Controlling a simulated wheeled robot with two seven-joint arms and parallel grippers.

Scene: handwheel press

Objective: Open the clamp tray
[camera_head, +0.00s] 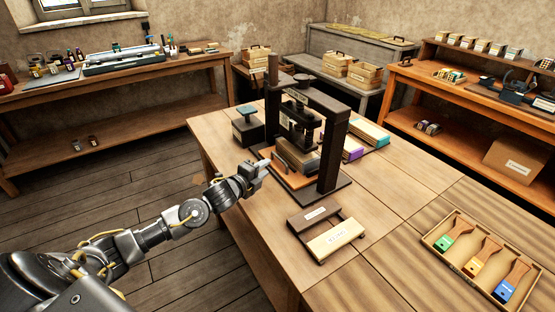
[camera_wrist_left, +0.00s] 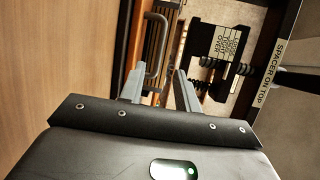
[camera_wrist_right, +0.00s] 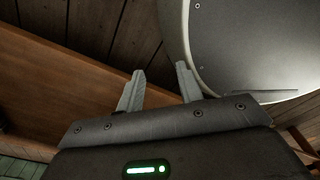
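The dark handwheel press (camera_head: 333,155) stands on the middle table. An orange-brown tray (camera_head: 299,180), which looks like the clamp tray, sits low between its posts with a brown stack on it. My left gripper (camera_head: 262,168) is at the tray's left side. In the left wrist view, the left gripper (camera_wrist_left: 159,82) is open, its fingers apart.
A dark block with a handle (camera_head: 248,127) stands left of the press. A two-part wooden holder (camera_head: 326,232) lies in front. A tray of coloured brushes (camera_head: 480,255) is at the right. Coloured books (camera_head: 366,140) lie behind the press. The table's front middle is bare.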

